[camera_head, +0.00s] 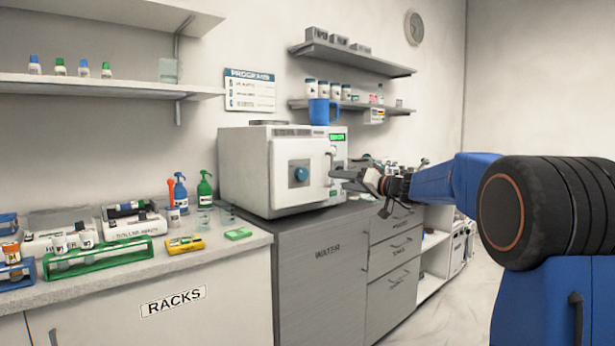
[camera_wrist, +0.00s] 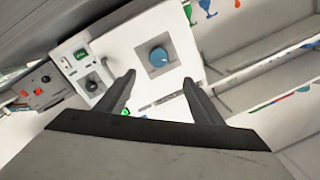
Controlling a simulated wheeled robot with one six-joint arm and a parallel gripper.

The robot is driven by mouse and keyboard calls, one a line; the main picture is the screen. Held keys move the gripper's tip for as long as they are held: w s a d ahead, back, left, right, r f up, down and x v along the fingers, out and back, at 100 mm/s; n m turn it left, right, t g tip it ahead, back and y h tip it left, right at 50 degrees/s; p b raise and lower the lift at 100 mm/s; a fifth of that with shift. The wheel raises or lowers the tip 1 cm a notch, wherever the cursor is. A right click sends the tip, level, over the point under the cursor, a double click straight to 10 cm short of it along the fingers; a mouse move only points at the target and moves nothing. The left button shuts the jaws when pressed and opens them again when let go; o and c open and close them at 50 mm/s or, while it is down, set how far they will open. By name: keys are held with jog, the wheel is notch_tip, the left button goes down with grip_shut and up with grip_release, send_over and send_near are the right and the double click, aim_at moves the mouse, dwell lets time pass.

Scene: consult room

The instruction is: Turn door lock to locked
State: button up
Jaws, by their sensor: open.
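The white box-shaped machine (camera_head: 243,172) stands on the grey cabinet, and its front door (camera_head: 310,152) looks shut. A round blue knob, the door lock (camera_head: 301,174), sits on a dark square plate on the door. In the wrist view the blue knob (camera_wrist: 158,56) lies ahead of my gripper (camera_wrist: 159,76), between the two fingers in the picture and apart from them. In the head view my gripper (camera_head: 339,180) is open and empty, in front of the machine and right of the knob. The knob's locked or unlocked marking is too small to read.
A blue mug (camera_head: 319,112) stands on top of the machine. A pale door handle (camera_head: 331,162) is at the door's right edge. Two pump bottles, blue (camera_head: 180,192) and green (camera_head: 204,188), stand left of the machine. A green rack (camera_head: 98,256) lies on the left counter.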

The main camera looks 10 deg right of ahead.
send_near(304, 174)
jog(key=x, duration=0.8)
jog(key=shift+c, duration=0.6)
jog(key=c, duration=0.9)
